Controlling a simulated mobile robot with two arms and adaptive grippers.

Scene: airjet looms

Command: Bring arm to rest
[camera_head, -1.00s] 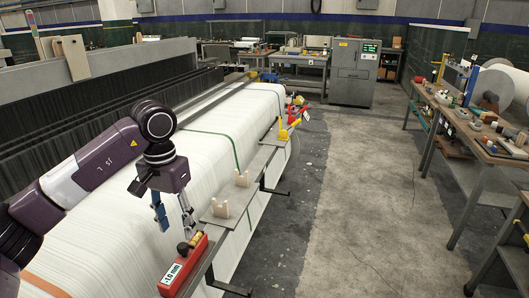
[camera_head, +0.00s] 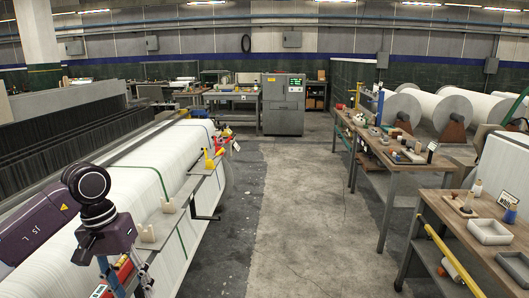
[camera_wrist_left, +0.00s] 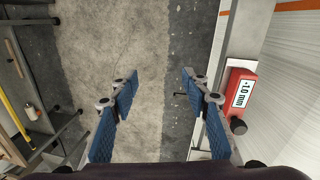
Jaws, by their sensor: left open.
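My left arm (camera_head: 40,228) comes in from the left over the white warp sheet of the loom. My left gripper (camera_head: 122,280) points down near the loom's front rail, at the bottom of the head view. In the left wrist view the two blue fingers of my left gripper (camera_wrist_left: 155,85) stand apart, with only floor seen between them. A red block labelled 1.0 mm (camera_wrist_left: 241,92) lies to the right of the fingers, apart from them. My right gripper is in neither view.
A narrow loom shelf (camera_head: 153,233) with pale wooden holders runs beside the white warp (camera_head: 130,185). Grey floor (camera_head: 295,215) lies open in the middle. Workbenches (camera_head: 400,160) with small parts stand at the right. A grey cabinet (camera_head: 283,103) stands at the back.

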